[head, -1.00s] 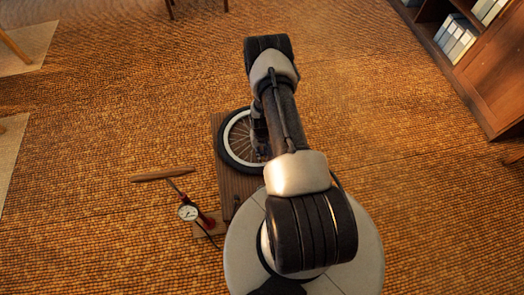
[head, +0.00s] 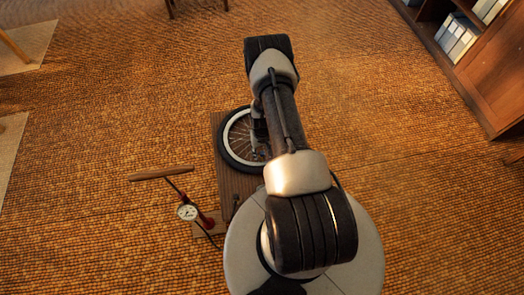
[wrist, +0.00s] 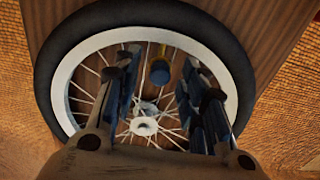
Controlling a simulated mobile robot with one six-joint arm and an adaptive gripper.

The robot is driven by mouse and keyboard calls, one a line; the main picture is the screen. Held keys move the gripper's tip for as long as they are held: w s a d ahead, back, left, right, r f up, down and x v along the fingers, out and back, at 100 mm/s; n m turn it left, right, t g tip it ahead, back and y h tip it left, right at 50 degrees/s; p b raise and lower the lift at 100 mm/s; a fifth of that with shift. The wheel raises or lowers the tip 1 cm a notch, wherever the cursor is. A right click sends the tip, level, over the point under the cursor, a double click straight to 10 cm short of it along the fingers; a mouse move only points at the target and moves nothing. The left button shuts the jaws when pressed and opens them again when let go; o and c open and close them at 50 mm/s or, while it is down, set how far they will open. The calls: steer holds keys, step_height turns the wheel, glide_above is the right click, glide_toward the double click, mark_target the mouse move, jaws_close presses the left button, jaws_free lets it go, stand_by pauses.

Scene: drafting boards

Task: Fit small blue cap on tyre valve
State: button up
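The wheel with its black tyre (head: 223,143) and white rim lies flat on a wooden board. It fills much of the wrist view (wrist: 52,110). A brass-coloured valve stem (wrist: 162,50) points inward from the far side of the rim. The small blue cap (wrist: 160,73) shows at the inner end of the stem, in line with it; how far it is seated I cannot tell. My gripper (wrist: 160,62) is open over the wheel, with one finger on each side of the cap and a visible gap to both. In the head view my arm hides part of the wheel.
A pump with a wooden handle (head: 161,173) and a round gauge (head: 187,213) stands left of the wooden board (head: 232,188). A bookcase (head: 490,75) is at the far right. The carpet around is mostly clear.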

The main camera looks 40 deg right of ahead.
step_height(320, 180, up, 12)
stand_by(0.6)
steer(key=shift+r, duration=0.1)
steer(key=w+a+r+n+t, duration=0.1)
steer(key=a+r, duration=0.2)
steer(key=r, duration=0.7)
steer(key=w+a+r+n, duration=0.15)
steer(key=a+r, duration=0.25)
steer(key=r, duration=0.6)
steer(key=w+a+r+n+t, duration=0.1)
steer(key=w+a+r, duration=0.15)
steer(key=r, duration=0.75)
steer(key=s+a+r+n+t, duration=0.1)
steer(key=s+a+r, duration=0.75)
steer(key=r, duration=0.35)
steer(key=s+a+r+n, duration=0.1)
steer(key=s+a+r, duration=0.1)
steer(key=s, duration=0.3)
steer(key=s+a+r+n+t, duration=0.1)
steer(key=s+a+r, duration=0.1)
steer(key=s, duration=0.4)
steer(key=shift+s+a+t, duration=0.15)
steer(key=shift+a+t, duration=0.15)
steer(key=shift+a, duration=0.5)
